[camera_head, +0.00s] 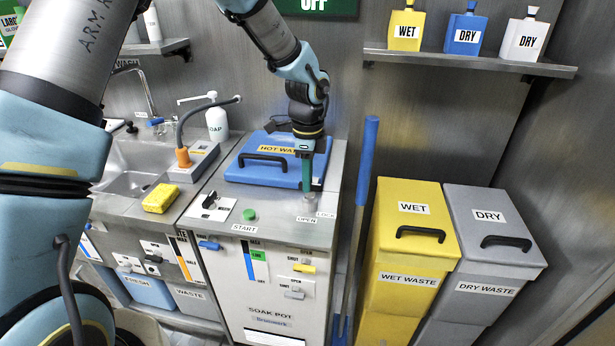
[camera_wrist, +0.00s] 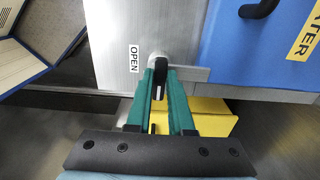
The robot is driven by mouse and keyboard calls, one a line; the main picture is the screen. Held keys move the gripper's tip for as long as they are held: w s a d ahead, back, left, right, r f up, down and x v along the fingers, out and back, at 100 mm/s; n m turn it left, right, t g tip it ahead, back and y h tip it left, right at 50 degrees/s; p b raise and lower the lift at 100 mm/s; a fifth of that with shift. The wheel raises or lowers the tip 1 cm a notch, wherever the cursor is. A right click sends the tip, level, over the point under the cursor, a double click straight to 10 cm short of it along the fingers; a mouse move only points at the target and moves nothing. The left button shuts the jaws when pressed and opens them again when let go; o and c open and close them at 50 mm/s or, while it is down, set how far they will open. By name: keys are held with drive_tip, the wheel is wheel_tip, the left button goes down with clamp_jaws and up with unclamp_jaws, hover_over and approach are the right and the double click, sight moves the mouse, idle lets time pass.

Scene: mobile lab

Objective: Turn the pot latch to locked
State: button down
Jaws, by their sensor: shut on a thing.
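The soak pot's blue lid (camera_head: 278,160) is down on the steel counter. The pot latch, a black lever on a round grey pivot (camera_wrist: 158,60), sits at the counter's right front corner. My gripper (camera_head: 307,186) points down at it from above. In the wrist view the green fingers (camera_wrist: 160,85) are closed around the black lever (camera_wrist: 159,82). The lever points down in that picture, not towards the OPEN label (camera_wrist: 134,59) at its left. The LOCK label (camera_head: 326,215) shows in the head view, right of OPEN (camera_head: 307,219). The fingers partly hide the latch.
A black lid handle (camera_head: 263,156) stands near my gripper. A green START button (camera_head: 249,214) is on the counter. A blue pole (camera_head: 367,155), a yellow wet bin (camera_head: 408,248) and a grey dry bin (camera_head: 487,255) stand right. A sink (camera_head: 133,180) and yellow sponge (camera_head: 160,198) lie left.

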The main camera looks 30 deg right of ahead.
drive_tip(key=shift+d, duration=0.1)
idle(0.3)
drive_tip(key=c, duration=0.8)
unclamp_jaws()
drive_tip(key=shift+r, duration=0.1)
wheel_tip(320, 180, up, 11)
drive_tip(key=b, duration=0.2)
drive_tip(key=shift+f, duration=0.2)
drive_tip(key=w+a+f+n, duration=0.1)
drive_tip(key=w+a+n, duration=0.2)
drive_tip(key=a+n, duration=0.55)
drive_tip(key=w+a+n, duration=0.3)
drive_tip(key=a+n, duration=0.1)
drive_tip(key=a, duration=1)
drive_tip(key=s+a+f+n, duration=0.1)
drive_tip(key=s+a+n, duration=0.1)
drive_tip(key=a+n, duration=0.4)
drive_tip(key=s+a+f+n+t, duration=0.1)
drive_tip(key=s+a+n, duration=0.2)
drive_tip(key=a+n, duration=0.4)
drive_tip(key=a, duration=0.5)
drive_tip(key=shift+s+t, duration=0.15)
drive_tip(key=shift+t, duration=0.15)
